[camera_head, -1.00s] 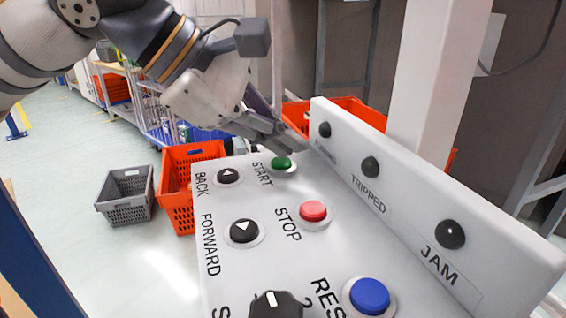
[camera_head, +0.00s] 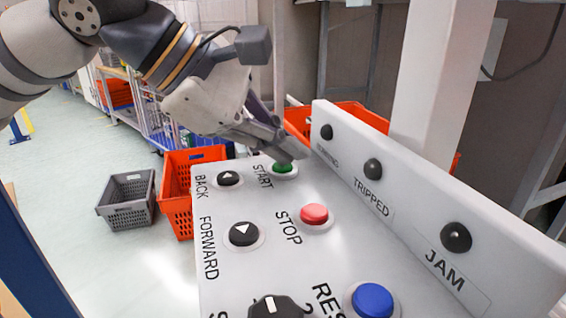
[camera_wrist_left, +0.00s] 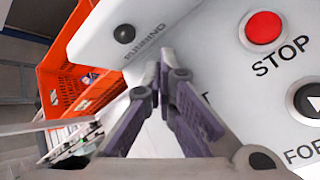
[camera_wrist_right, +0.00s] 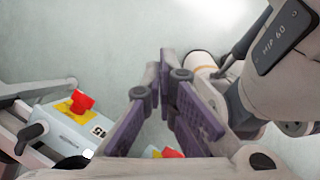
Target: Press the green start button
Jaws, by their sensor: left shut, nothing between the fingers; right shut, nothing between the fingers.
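The green START button (camera_head: 284,168) sits at the far end of the white control panel (camera_head: 275,190). My left gripper (camera_head: 297,153) is shut with its fingertips right over the button and hides part of it. I cannot tell whether they touch. In the left wrist view the shut left fingertips (camera_wrist_left: 166,52) point at the panel and cover the button, so no green shows. My right gripper (camera_wrist_right: 167,55) is shut and empty in the right wrist view, away from the panel; it is outside the head view.
Near START are the red STOP button (camera_head: 315,214), the black BACK button (camera_head: 229,178), the FORWARD button (camera_head: 243,233) and the blue reset button (camera_head: 373,300). A raised lamp strip (camera_head: 410,190) borders the right side. Orange totes (camera_head: 178,200) and a grey crate (camera_head: 128,201) stand beyond.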

